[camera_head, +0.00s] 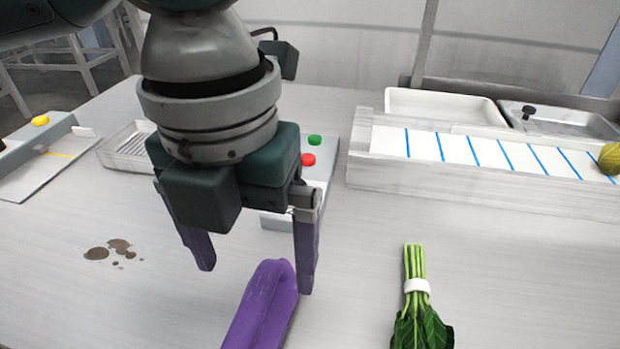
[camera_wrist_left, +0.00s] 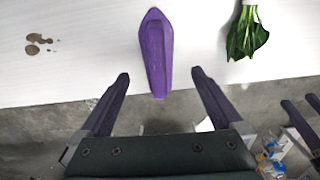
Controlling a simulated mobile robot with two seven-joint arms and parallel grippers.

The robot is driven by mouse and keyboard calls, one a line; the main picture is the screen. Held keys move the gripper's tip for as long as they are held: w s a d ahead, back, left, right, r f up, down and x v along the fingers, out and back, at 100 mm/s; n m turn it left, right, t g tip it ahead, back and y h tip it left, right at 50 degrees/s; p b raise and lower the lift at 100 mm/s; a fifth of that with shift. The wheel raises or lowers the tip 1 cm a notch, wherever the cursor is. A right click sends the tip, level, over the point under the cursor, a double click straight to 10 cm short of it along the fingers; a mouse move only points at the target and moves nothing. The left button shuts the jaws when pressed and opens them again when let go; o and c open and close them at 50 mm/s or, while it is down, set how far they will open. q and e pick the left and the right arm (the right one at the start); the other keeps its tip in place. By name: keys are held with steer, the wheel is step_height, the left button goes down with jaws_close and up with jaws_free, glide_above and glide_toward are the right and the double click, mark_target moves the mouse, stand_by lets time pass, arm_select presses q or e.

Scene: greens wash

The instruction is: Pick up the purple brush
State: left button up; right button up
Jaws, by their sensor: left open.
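The purple brush (camera_head: 262,312) lies on the pale table at the bottom middle of the head view, its near end cut off by the frame. My left gripper (camera_head: 256,277) is open and empty, with its purple fingers spread above the table around the brush's far end. In the left wrist view the brush (camera_wrist_left: 156,52) lies beyond the open left fingertips (camera_wrist_left: 160,73), lined up with the gap between them and not gripped. Two dark purple fingers of what looks like my right gripper (camera_wrist_left: 301,101) show at the right edge, partly cut off.
Leafy greens (camera_head: 418,322) with a white band lie right of the brush. A box with red and green buttons (camera_head: 318,172) stands behind the gripper. A blue-striped board (camera_head: 455,148) and white tray (camera_head: 440,104) are at the back right. Brown spots (camera_head: 110,250) mark the table at left.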

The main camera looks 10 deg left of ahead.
mark_target(258, 319)
arm_select(q)
steer(key=shift+w+a+f, duration=0.1)
steer(key=shift+a+f, duration=0.05)
steer(key=shift+f, duration=0.45)
steer(key=f, duration=0.6)
steer(key=s+f, duration=0.1)
steer(key=f, duration=0.2)
steer(key=shift+r, duration=0.1)
steer(key=c, duration=1.4)
